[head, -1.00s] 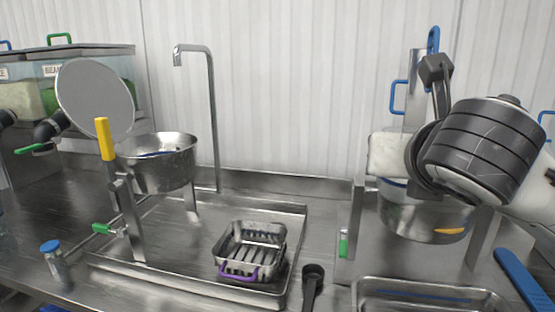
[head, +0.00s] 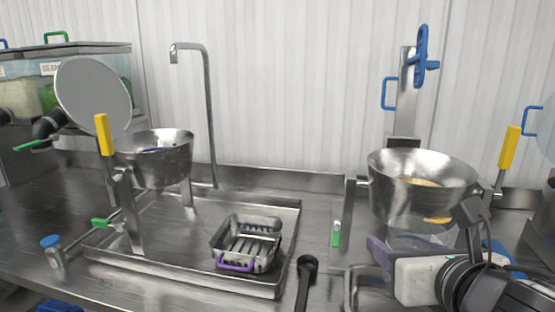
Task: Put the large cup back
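A clear, cup-like vessel (head: 420,238) shows faintly below the right steel bowl; I cannot tell if it is the large cup. My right gripper (head: 398,272) is low at the right, in front of and below that bowl. A dark purple part is beside its white body. My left gripper is not in view.
The right tilting bowl (head: 424,192) holds something yellowish. The left bowl (head: 160,165) stands over a steel sink tray (head: 190,272). A purple-handled basket (head: 247,243) sits in the tray. A black ladle (head: 307,280) lies in front. A blue-capped shaker (head: 54,252) stands left.

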